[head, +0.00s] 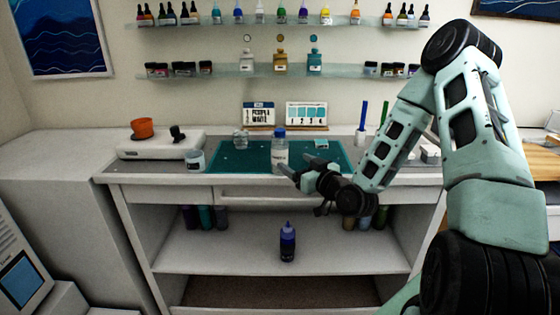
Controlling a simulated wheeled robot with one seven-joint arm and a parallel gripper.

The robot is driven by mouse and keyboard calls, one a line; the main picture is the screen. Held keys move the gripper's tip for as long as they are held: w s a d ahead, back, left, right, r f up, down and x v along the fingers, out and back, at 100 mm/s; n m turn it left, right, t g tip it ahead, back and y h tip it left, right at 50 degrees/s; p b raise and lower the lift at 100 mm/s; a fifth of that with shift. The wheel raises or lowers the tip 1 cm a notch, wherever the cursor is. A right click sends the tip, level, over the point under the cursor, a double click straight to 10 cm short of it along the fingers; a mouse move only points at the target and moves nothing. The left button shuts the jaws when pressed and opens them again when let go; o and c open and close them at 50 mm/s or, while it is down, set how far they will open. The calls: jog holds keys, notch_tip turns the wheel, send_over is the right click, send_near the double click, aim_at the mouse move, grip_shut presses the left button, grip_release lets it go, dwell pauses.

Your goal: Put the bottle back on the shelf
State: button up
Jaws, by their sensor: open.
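A clear bottle with a blue cap and white label (280,154) stands upright on the green mat (240,160) on the workbench. A dark blue bottle with a pointed tip (287,243) stands upright on the bench's open lower shelf (220,250). My gripper (297,166) is open and empty, reaching in from the right at the mat's front edge. Its fingers point left, close to the clear bottle's lower right side; I cannot tell whether they touch it. Two glass wall shelves, the upper (345,21) and the lower (220,70), hold several small bottles and jars.
A white scale (160,146) with an orange cup (142,127) stands at the bench's left. A jar (195,160) and a small glass (240,137) are left of the clear bottle. Blue and green upright tools (363,116) stand back right.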

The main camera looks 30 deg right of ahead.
aim_at(285, 156)
jog(key=shift+w+a+r+p, duration=0.15)
jog(key=shift+w+p, duration=0.15)
jog(key=shift+w, duration=1)
jog(key=shift+w+a+f+p, duration=0.15)
jog(key=shift+w+p, duration=0.15)
jog(key=shift+w, duration=1)
jog(key=shift+w+a+r+p, duration=0.15)
jog(key=shift+w+p, duration=0.15)
jog(key=shift+w, duration=1)
jog(key=c, duration=1.2)
